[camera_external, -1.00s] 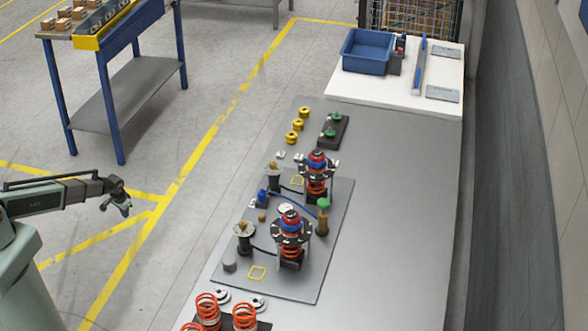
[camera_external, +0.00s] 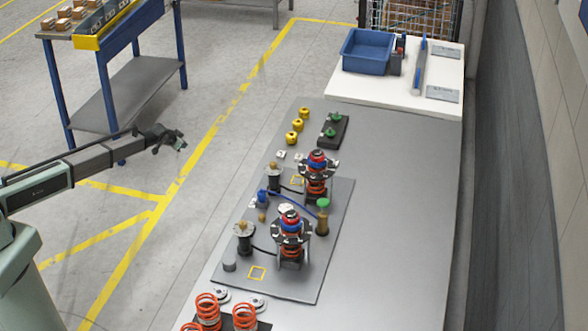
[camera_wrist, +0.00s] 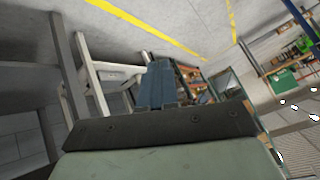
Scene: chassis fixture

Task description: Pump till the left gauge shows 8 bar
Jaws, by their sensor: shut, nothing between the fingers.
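On the dark fixture plate (camera_external: 300,285) stand two orange-spring units with red and blue tops, one nearer (camera_external: 291,235) and one farther (camera_external: 317,178). A brass-coloured cylinder with a green knob (camera_external: 323,204), seemingly the pump, stands between and right of them. Two round-topped dark posts, nearer (camera_external: 244,238) and farther (camera_external: 273,176), may be the gauges. Their faces are too small to read. A blue fitting (camera_external: 262,196) and blue hose lie near the pump. My gripper (camera_external: 182,148) is shut and empty, in the air left of the bench, apart from everything.
Loose orange springs (camera_external: 208,311) stand at the near end. A blue bin (camera_external: 367,52) sits on the far white table. The bench's right side (camera_external: 400,200) is clear.

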